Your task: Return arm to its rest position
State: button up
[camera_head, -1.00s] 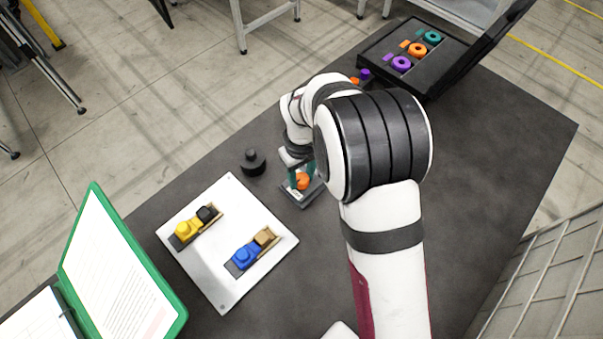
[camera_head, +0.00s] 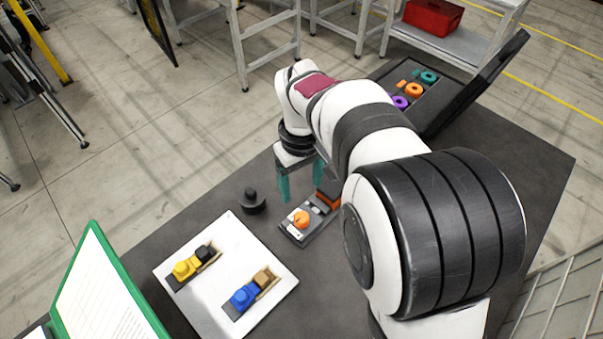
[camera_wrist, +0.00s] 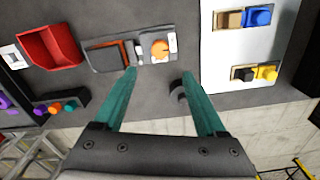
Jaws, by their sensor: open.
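My gripper (camera_head: 301,182) has teal fingers, spread apart with nothing between them. It hangs above the table, behind a grey fixture (camera_head: 293,237) that bears an orange round part (camera_head: 301,219). In the wrist view my gripper (camera_wrist: 161,85) is open, its fingers pointing toward the fixture (camera_wrist: 104,58) and the orange part (camera_wrist: 159,48). My arm reaches from the lower right and hides part of the table.
A white plate (camera_head: 218,312) holds a yellow part (camera_head: 184,269) and a blue part (camera_head: 243,295) in holders. A black knob-like piece (camera_head: 251,202) stands near my gripper. An open black case (camera_head: 449,98) with coloured rings lies at the back right. A green clipboard (camera_head: 107,239) is at left.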

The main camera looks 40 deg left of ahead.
notch_tip(320, 180, up, 3)
jog(key=shift+r, duration=0.1)
jog(key=shift+d, duration=0.1)
jog(key=w+d+r+m, duration=0.15)
jog(key=d+m, duration=0.25)
jog(key=d, duration=0.4)
jog(key=w+d+r+m, duration=0.1)
jog(key=d+r+m, duration=0.25)
jog(key=d, duration=0.55)
jog(key=s+d+f+m+y, duration=0.1)
jog(key=s+d+f+m, duration=0.1)
jog(key=s+d+m, duration=1.1)
jog(key=d, duration=0.3)
jog(key=shift+d+f+y, duration=0.2)
jog(key=shift+f+y, duration=0.15)
jog(key=shift+y, duration=0.05)
